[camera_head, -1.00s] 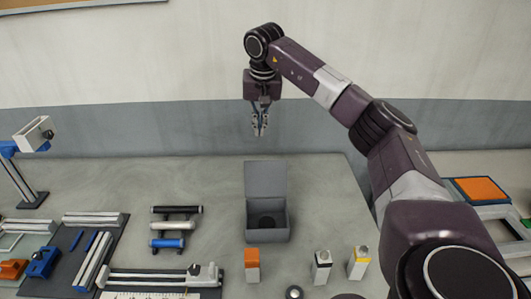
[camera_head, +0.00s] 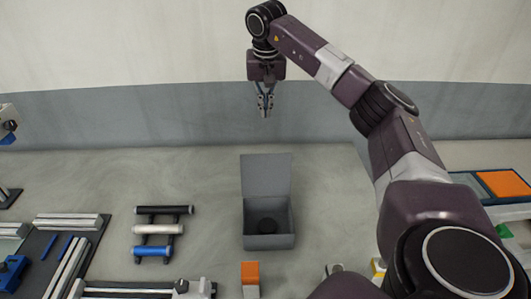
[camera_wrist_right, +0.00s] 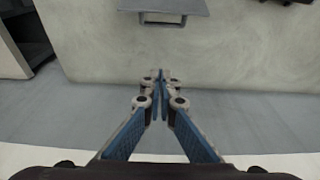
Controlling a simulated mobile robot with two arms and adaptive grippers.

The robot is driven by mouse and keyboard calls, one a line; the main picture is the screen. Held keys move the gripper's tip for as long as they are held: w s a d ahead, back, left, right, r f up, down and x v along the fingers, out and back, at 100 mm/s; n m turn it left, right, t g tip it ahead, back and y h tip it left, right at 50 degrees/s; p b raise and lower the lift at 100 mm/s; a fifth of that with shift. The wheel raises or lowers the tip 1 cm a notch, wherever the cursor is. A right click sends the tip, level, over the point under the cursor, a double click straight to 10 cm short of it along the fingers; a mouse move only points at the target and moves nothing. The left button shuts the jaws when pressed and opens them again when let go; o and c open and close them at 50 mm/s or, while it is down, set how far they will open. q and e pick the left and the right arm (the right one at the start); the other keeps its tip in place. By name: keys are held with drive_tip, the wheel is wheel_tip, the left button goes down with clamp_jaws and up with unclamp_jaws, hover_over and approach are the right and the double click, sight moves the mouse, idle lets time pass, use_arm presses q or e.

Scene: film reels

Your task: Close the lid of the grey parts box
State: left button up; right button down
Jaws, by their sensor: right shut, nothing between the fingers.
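The grey parts box (camera_head: 268,242) stands on the table in the middle of the head view. Its lid (camera_head: 266,175) is open and stands up at the back of the box. My right gripper (camera_head: 265,113) is shut and empty, pointing down in the air above and behind the lid. In the right wrist view my fingers (camera_wrist_right: 160,80) meet at their tips, and a grey panel edge (camera_wrist_right: 165,10), apparently the lid, shows at the top. My left gripper is not in view.
A rack with black, white and blue rollers (camera_head: 157,229) stands left of the box. An orange-topped block (camera_head: 250,275) stands just in front of it. Metal rails (camera_head: 68,220) lie at the left, an orange panel (camera_head: 503,183) at the right. The wall is behind.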

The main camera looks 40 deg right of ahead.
use_arm(q)
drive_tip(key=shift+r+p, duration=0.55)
drive_tip(key=shift+p, duration=0.5)
use_arm(e)
wheel_tip(320, 180, down, 13)
drive_tip(key=s+a, duration=0.1)
drive_tip(key=shift+f, duration=0.1)
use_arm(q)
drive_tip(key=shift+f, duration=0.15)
use_arm(e)
drive_tip(key=shift+s, duration=0.1)
